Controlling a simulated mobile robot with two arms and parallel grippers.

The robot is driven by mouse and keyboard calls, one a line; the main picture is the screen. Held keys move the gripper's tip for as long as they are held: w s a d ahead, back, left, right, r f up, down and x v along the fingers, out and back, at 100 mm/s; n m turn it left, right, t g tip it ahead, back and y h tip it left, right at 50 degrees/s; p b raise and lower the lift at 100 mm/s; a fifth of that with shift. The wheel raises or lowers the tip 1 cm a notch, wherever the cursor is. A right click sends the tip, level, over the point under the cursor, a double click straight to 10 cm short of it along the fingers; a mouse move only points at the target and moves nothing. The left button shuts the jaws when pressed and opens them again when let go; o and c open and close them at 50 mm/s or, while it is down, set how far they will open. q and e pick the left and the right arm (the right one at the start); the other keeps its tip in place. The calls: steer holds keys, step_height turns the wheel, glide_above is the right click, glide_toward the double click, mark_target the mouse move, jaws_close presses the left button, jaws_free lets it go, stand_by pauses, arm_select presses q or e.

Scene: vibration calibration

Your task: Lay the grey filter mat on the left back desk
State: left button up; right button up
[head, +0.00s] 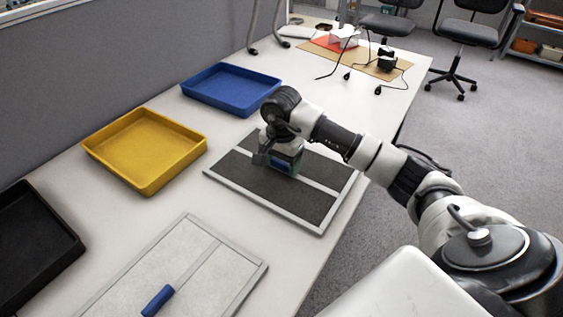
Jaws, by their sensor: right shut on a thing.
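A framed flat panel with dark grey faces and a pale strip across it (248,180) lies on the white desk (165,200). A second framed panel, light grey (205,285), lies nearer the front. I cannot tell which, if either, is the filter mat. My right gripper (284,168) is over the middle of the dark panel, pointing down. It is shut on a small dark blue-green thing (289,160), partly hidden by the gripper. I cannot tell whether that thing touches the panel. My left gripper is not in view.
A blue tray (232,107), a yellow tray (195,152) and a black tray (72,250) stand along the left partition; they look empty. A blue cylinder (158,300) lies on the light panel. Cabled devices (386,62) stand at the far end. Bare desk lies between trays and panels.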

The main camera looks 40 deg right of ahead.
mark_target(281, 163)
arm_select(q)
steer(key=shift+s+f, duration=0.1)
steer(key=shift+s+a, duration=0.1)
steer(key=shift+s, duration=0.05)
arm_select(e)
steer(key=o, duration=1)
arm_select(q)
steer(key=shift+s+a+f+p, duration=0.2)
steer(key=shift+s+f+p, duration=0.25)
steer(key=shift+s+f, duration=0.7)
arm_select(e)
step_height(281, 163, up, 12)
steer(key=shift+r, duration=0.1)
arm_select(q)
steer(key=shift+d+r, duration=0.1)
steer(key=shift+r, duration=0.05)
